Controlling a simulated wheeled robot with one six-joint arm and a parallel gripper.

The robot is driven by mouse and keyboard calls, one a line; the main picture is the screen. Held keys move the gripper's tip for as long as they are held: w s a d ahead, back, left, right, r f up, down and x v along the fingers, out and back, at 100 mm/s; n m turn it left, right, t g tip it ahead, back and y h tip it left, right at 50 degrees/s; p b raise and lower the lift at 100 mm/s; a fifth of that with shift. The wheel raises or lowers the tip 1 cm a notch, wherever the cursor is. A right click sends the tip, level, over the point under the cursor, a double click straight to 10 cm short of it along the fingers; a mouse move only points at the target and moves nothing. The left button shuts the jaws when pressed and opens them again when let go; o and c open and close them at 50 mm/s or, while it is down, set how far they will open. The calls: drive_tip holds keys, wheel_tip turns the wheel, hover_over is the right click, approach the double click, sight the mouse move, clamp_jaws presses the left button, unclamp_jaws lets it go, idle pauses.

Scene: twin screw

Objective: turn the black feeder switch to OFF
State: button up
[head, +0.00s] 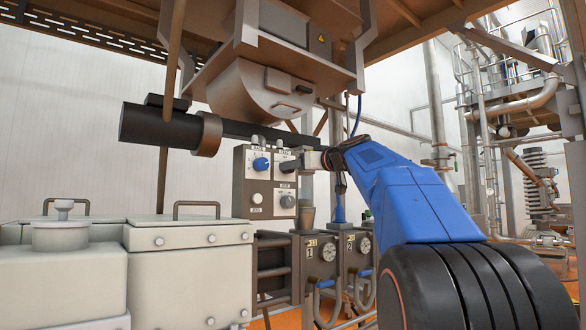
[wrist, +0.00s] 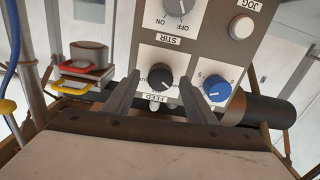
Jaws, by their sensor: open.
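The black feeder switch (wrist: 160,77) is a round knob on a white plate by the FEED label, on the grey control panel (wrist: 208,57). The wrist view shows the panel upside down. My gripper (wrist: 159,84) is open, with one finger on each side of the black knob. I cannot tell whether the fingers touch it. The knob's setting is not clearly readable.
Close beside the right finger is a blue knob (wrist: 217,88). A grey STIR knob (wrist: 178,6) and a white JOG button (wrist: 241,27) are on the same panel. A dark cylinder (head: 160,126) and a steel hopper (head: 262,88) are near the panel.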

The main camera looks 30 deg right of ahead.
drive_tip(key=shift+w+a, duration=0.1)
drive_tip(key=shift+w, duration=0.6)
drive_tip(key=shift+c, duration=0.2)
drive_tip(key=c, duration=1)
drive_tip(key=shift+m, duration=0.4)
drive_tip(key=m, duration=1.1)
